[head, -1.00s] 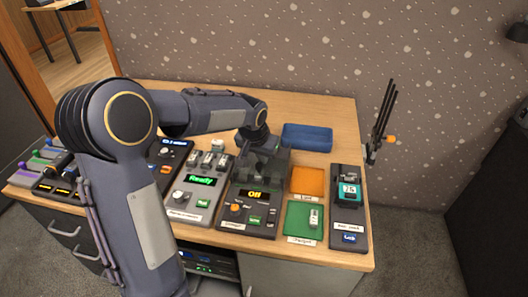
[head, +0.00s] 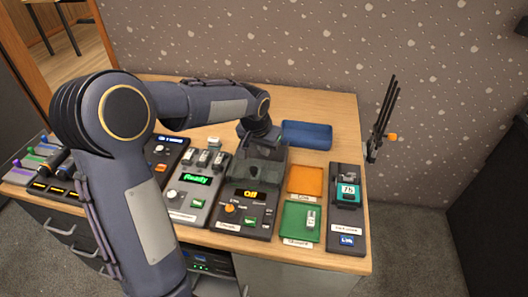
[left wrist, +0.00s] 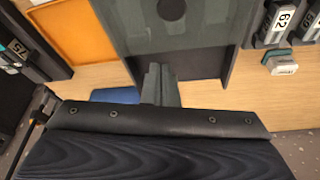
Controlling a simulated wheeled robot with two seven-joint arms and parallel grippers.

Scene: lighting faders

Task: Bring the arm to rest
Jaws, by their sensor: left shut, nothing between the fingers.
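My left arm (head: 125,170) reaches in from the left and bends over the desk. My left gripper (left wrist: 158,82) shows in the left wrist view with its fingers together and nothing between them. In the head view the arm's end is over the back of the dark console with the "Off" display (head: 250,193), and the fingertips are hard to make out against it. In the left wrist view the fingers stand in front of a dark grey panel (left wrist: 180,50); whether they touch it I cannot tell. My right gripper is not in view.
The "Ready" console (head: 195,180) has several faders. Right of the "Off" console are an orange pad (head: 304,180), a green pad (head: 300,232) with a small block, and a teal-display unit (head: 347,190). A blue tray (head: 307,135) lies behind. The desk's back right (head: 345,110) is clear.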

